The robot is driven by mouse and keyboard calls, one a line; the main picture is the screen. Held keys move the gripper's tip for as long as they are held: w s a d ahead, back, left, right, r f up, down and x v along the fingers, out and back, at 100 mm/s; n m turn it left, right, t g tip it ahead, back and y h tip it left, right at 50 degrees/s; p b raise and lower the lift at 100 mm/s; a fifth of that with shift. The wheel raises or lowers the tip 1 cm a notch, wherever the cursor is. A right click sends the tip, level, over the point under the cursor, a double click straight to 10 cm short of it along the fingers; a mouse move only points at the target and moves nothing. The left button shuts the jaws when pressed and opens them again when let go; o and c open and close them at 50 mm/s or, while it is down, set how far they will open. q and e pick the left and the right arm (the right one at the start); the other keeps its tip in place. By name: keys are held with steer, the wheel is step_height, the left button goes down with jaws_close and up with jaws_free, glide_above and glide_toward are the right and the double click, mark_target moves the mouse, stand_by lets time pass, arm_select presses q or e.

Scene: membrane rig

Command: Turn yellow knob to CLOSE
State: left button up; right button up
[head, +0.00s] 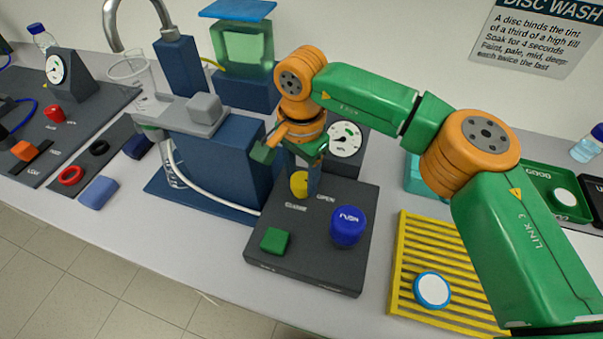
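The yellow knob (299,184) stands on a dark grey control panel (312,262), between the printed words CLOSE on its left and OPEN on its right. My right gripper (304,178) comes down over the knob from above. One dark finger shows close beside the knob's right side and partly overlaps it. The other finger is not clear, so I cannot tell whether the gripper is open or gripping. My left gripper is not in view.
The same panel carries a blue knob (348,225), a green square button (274,240) and a gauge (345,140) behind. A blue stand (235,155) with a white hose is at left. A yellow rack (410,255) holding a blue-rimmed disc is at right.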

jaws_close()
steer(key=m+b, duration=0.1)
steer(key=m, duration=0.2)
steer(key=shift+f+m, duration=0.1)
steer(key=shift+m, duration=0.3)
steer(key=m+b, duration=0.1)
steer(key=m, duration=0.3)
steer(key=shift+m, duration=0.3)
steer(key=m+b, duration=0.1)
steer(key=m, duration=0.4)
steer(key=shift+m+b, duration=0.45)
steer(key=shift+m, duration=1.75)
